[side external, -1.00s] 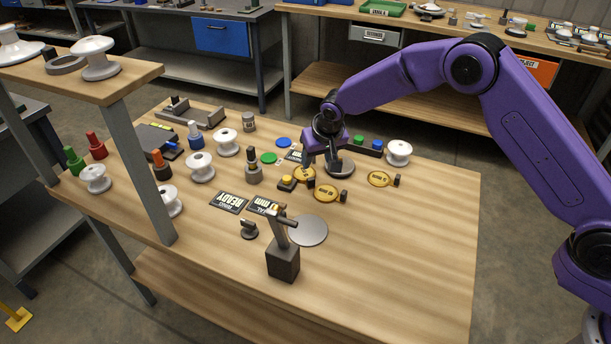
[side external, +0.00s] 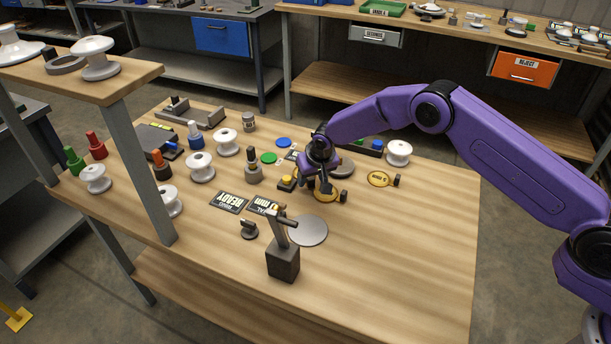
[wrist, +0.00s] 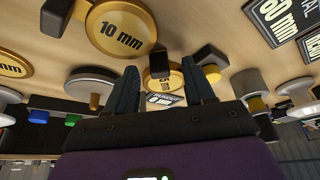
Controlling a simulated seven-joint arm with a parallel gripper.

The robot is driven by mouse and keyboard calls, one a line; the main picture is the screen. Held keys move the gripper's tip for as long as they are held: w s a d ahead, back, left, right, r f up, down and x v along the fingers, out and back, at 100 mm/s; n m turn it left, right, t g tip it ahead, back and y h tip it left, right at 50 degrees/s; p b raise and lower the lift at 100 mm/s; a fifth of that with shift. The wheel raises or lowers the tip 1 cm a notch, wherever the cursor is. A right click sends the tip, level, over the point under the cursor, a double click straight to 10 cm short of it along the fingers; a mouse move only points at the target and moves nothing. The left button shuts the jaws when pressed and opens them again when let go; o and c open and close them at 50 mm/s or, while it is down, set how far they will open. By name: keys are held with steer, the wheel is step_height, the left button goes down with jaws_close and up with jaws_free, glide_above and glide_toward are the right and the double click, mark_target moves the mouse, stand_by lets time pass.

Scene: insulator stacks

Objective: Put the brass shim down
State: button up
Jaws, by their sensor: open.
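In the side view, a round brass shim (side external: 326,197) lies on the bench, partly covered by my gripper (side external: 324,185), which is just above it. Another brass disc (side external: 379,179) lies to the right beside a small dark block. In the wrist view, a brass disc marked 10 mm (wrist: 120,36) is large at the top. Part of another brass disc (wrist: 14,60) shows at the left edge. A smaller-looking brass disc (wrist: 159,87) shows between the open fingers of my gripper (wrist: 160,75), beyond them. I see nothing gripped.
A grey disc (side external: 307,230) and a dark post stand (side external: 283,260) are in front. Black label plates (side external: 229,202) and white insulators (side external: 200,167) lie left. The bench's right front is clear.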

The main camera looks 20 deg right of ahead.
steer(key=c, duration=1)
